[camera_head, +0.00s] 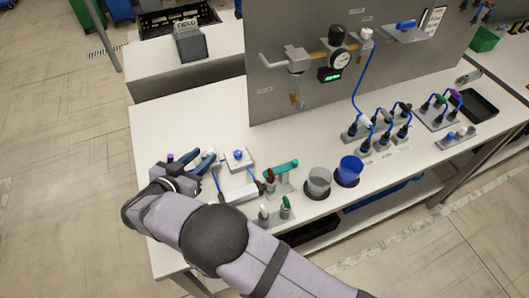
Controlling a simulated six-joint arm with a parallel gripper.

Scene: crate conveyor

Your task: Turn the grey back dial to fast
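My gripper (206,155) is at the left end of the white bench, low over its top. Its two dark blue fingers show apart, with a small pale grey thing (208,153) at or between their tips. I cannot tell whether they touch it or whether it is the grey back dial. A white box with a blue knob (238,155) stands just right of the fingers. A small purple-topped part (170,157) shows left of them. My wrist hides part of the bench here, and no dial marking can be read.
Right of the gripper are a teal-handled tool (284,167), a grey cup (318,182) and a blue cup (348,171). A grey upright panel (270,60) with a gauge rises behind. Several cable plugs stand at right. The bench top left of the panel is clear.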

